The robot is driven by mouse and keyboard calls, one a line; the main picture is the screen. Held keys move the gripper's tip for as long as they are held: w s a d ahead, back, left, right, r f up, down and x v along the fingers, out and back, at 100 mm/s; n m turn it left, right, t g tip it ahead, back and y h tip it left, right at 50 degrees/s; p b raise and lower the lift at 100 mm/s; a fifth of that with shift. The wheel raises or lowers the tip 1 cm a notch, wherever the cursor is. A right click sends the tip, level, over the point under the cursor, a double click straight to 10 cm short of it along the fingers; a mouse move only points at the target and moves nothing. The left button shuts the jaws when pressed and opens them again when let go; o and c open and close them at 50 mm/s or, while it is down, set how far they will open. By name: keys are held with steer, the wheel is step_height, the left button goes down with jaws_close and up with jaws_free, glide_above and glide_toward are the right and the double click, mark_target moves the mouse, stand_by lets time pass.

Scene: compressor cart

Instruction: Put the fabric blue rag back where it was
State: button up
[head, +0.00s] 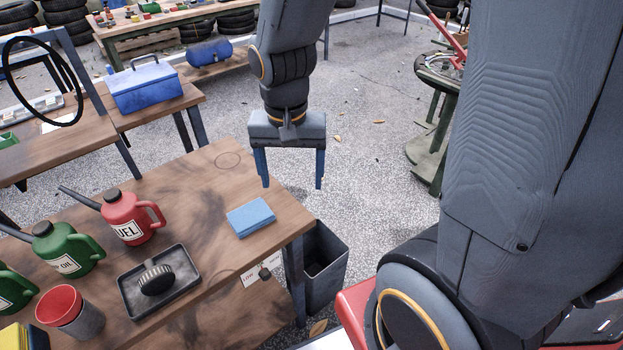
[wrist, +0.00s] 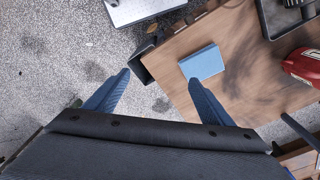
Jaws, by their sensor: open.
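The blue rag (head: 251,217) lies folded flat on the wooden table (head: 190,175), near its right end. It also shows in the wrist view (wrist: 202,62), on the table beyond my fingers. My gripper (head: 292,186) is open and empty. It hangs above and past the table's far right edge, apart from the rag. In the wrist view, my two blue fingers (wrist: 160,88) are spread wide with nothing between them. A faint round ring mark (head: 228,160) is on the bare tabletop behind the rag.
A red fuel can (head: 128,218), green oil cans (head: 68,250), a black tray with a brush (head: 150,306) and a red funnel-topped container (head: 70,310) crowd the table's left part. A dark bin (head: 325,265) stands by the right end. Tabletop around the rag is clear.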

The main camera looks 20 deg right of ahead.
steer(key=s+d+n, duration=0.1)
steer(key=n, duration=0.1)
steer(key=s+d+n, duration=0.2)
steer(key=n, duration=0.1)
steer(key=shift+d+f, duration=0.1)
steer(key=shift+d, duration=0.2)
stand_by(1.0)
